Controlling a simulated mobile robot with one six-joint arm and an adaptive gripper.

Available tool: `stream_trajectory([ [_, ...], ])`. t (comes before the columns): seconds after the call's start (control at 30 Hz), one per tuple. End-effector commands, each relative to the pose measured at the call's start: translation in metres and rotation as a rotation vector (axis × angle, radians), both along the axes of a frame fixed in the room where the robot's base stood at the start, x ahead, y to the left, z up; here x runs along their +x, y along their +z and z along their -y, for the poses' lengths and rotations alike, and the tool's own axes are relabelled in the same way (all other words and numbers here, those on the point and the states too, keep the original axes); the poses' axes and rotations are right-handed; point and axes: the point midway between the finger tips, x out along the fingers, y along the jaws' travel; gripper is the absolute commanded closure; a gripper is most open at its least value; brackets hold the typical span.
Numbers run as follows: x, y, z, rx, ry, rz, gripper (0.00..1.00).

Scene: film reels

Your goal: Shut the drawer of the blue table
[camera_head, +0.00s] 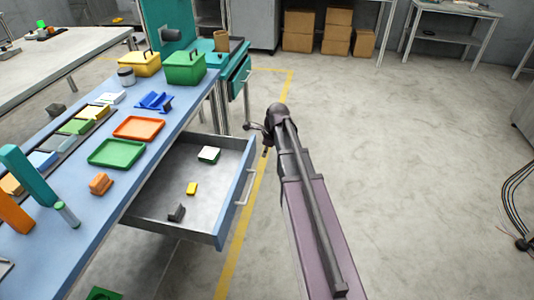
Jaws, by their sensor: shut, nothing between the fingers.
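The blue table (75,238) runs along the left side. Its drawer (222,229) is pulled out to the right, with a grey inside, a blue front and a pale handle (246,187). My gripper (249,127) is shut and empty. It appears above and beyond the far corner of the drawer front, apart from the handle in the picture. My arm hides part of the floor to the right of the drawer.
On the table stand a green tray (117,153), an orange tray (138,128), a green box (184,68) and a yellow box (139,64). A teal table (213,59) with its own drawer (240,77) stands beyond. The floor (420,150) at right is clear.

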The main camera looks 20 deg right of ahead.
Motion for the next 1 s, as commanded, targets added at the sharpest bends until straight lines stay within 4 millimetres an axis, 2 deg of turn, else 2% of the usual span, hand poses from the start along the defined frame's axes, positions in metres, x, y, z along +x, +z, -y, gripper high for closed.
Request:
stream_trajectory([
  [0.1, 0.01, 0.002, -0.014, 0.001, 0.003, 0.0, 1.0],
  [0.33, 0.019, 0.002, -0.028, 0.001, 0.001, 0.001, 1.0],
  [1.0, 0.022, 0.002, -0.029, 0.001, -0.005, 0.0, 1.0],
])
